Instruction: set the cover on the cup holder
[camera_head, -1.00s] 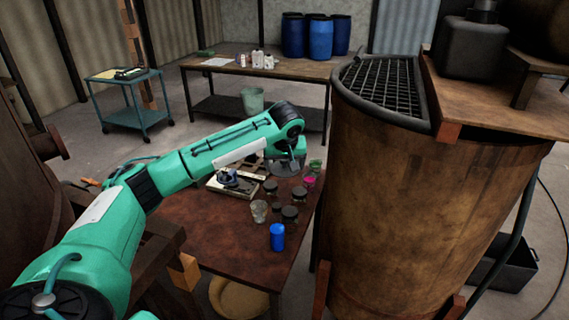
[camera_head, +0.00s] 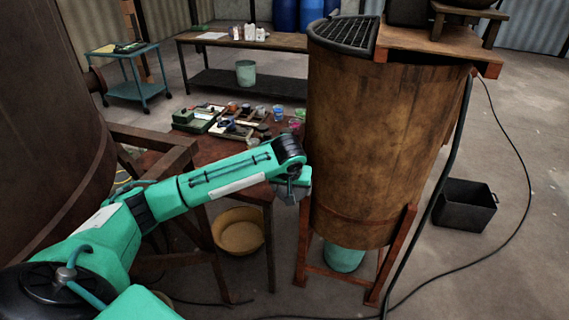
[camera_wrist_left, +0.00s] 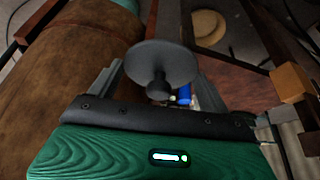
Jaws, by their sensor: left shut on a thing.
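A dark grey round disc with a knob, which looks like the cover (camera_wrist_left: 160,60), is in the left wrist view. My left gripper (camera_wrist_left: 160,88) is shut on its knob, and the disc faces away from the palm. In the head view my left gripper (camera_head: 292,190) is beside the big brown vat, beyond the near table's right edge. The cover is hard to make out there. I cannot pick out the cup holder for certain among the small things on the table. My right gripper is not in view.
The brown vat (camera_head: 360,140) stands close right of my gripper. The near brown table (camera_head: 200,150) carries a green box (camera_head: 194,119) and several small items. A blue can (camera_wrist_left: 184,94) shows beyond the cover. A yellowish basin (camera_head: 238,232) and black crate (camera_head: 465,205) are on the floor.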

